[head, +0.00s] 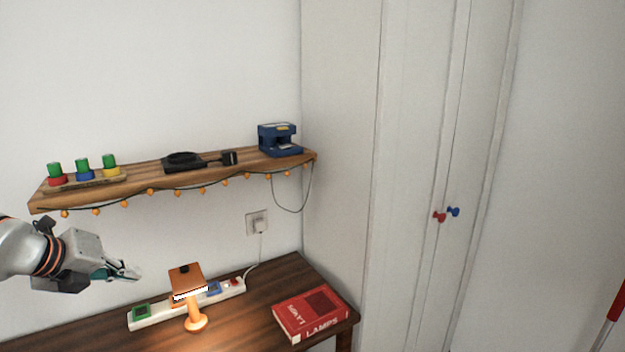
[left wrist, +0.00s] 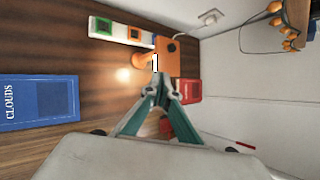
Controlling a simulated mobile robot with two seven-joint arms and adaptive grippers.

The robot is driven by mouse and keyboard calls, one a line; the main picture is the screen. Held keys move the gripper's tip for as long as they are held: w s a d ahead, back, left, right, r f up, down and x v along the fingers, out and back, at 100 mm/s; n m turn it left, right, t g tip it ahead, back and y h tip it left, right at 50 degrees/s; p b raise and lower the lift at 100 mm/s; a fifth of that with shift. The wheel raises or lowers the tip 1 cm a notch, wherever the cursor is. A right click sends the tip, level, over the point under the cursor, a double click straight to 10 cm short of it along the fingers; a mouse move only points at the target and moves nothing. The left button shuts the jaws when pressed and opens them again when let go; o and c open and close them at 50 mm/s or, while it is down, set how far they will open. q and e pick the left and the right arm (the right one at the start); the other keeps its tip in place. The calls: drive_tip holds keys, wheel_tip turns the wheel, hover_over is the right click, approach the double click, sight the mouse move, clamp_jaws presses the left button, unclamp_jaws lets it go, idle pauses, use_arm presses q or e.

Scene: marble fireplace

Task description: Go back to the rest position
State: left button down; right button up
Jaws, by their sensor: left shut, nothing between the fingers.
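My left gripper (head: 130,271) hangs in the air at the left of the head view, above the desk and below the wall shelf. It is shut and empty, and its fingertips meet in the left wrist view (left wrist: 165,80). A lit orange lamp (head: 186,280) stands on the dark wooden desk (head: 245,325), to the right of the gripper and apart from it. The lamp also shows beyond the fingertips in the left wrist view (left wrist: 168,56). My right gripper is not in view.
A white power strip (head: 145,321) lies behind the lamp, plugged into a wall socket (head: 257,224). The shelf (head: 140,182) holds several items. A wardrobe (head: 405,180) stands right.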

use_arm(q)
drive_tip(key=s+d+f+n+h, duration=0.1)
drive_tip(key=s+d+f+h, duration=0.2)
drive_tip(key=d, duration=0.5)
drive_tip(key=s+d+f+g+h, duration=0.1)
drive_tip(key=s+d+h, duration=0.2)
drive_tip(key=d+h, duration=0.45)
drive_tip(key=s+d+f+n+h, duration=0.1)
drive_tip(key=s+d+f+h, duration=0.2)
drive_tip(key=d, duration=0.7)
drive_tip(key=s+a+f+n+t+y, duration=0.1)
drive_tip(key=a+f+n+t+y, duration=0.25)
drive_tip(key=f+n, duration=0.45)
drive_tip(key=a+f+n+t+y, duration=0.3)
drive_tip(key=f+n+t+y, duration=0.2)
drive_tip(key=n, duration=0.4)
drive_tip(key=s+a+f+n+g+y, duration=0.1)
drive_tip(key=s+f+n+g+y, duration=0.1)
drive_tip(key=s+f, duration=0.5)
drive_tip(key=s+f+n+g+y, duration=0.2)
drive_tip(key=s+f+n, duration=0.3)
drive_tip(key=f, duration=0.7)
drive_tip(key=shift+s+a+f+g+y, duration=0.4)
drive_tip(key=shift+s+g, duration=0.35)
drive_tip(key=shift+s, duration=0.4)
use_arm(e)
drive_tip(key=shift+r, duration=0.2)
